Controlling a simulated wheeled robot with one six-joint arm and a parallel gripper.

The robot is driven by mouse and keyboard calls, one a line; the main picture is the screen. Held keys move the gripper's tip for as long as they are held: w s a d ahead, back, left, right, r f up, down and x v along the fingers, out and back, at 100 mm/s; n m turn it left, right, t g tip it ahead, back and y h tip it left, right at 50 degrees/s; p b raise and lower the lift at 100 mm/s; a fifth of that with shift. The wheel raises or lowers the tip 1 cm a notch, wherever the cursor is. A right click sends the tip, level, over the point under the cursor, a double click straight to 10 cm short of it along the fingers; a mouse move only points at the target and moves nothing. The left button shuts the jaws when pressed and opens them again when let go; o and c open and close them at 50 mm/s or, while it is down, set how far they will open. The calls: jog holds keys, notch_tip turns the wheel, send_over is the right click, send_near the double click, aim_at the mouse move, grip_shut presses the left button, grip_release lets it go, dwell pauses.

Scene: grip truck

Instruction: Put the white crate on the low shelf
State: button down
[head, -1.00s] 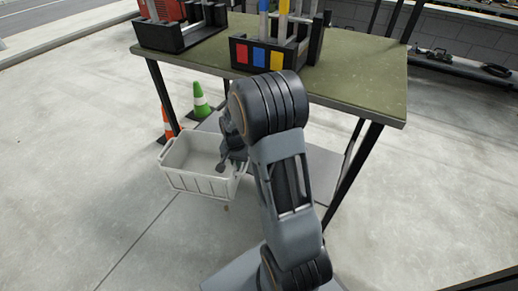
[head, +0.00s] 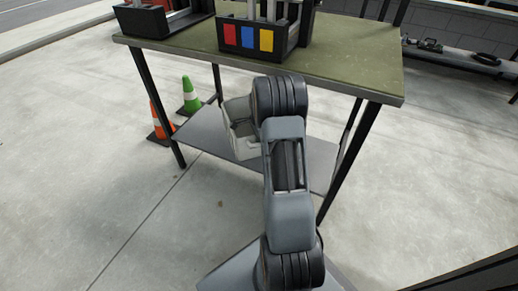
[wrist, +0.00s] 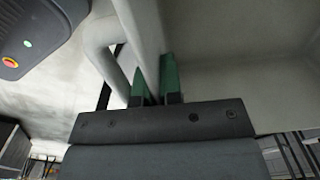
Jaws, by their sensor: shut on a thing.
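The white crate (head: 240,142) is partly hidden behind my arm in the head view. It shows above the grey low shelf (head: 200,137) under the table; I cannot tell whether it touches the shelf. In the wrist view, my gripper (wrist: 156,88) has its green fingertips shut on the rim of the crate (wrist: 225,75), whose pale wall fills the right side. My gripper is hidden behind the arm in the head view.
The green-topped table (head: 345,68) stands over the shelf, with dark legs at its corners. Black holders, one with coloured panels (head: 248,38), stand on top. An orange cone (head: 155,122) and a green cone (head: 189,97) stand behind the left leg. The floor in front is clear.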

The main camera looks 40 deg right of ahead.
jog(key=w+f, duration=0.1)
jog(key=w+d+f+b, duration=0.1)
jog(key=f, duration=0.1)
jog(key=w+d+f, duration=0.1)
jog(key=f, duration=0.1)
jog(key=shift+d+b, duration=0.2)
jog(key=shift+b, duration=0.2)
notch_tip(320, 180, down, 4)
jog(key=shift+w+r+b, duration=0.15)
jog(key=shift+r+b, duration=0.1)
jog(key=shift+b, duration=0.95)
jog(key=shift+r, duration=0.15)
jog(key=c, duration=1.7)
grip_release()
jog(key=shift+f, duration=0.25)
jog(key=o, duration=0.4)
jog(key=shift+r, duration=0.2)
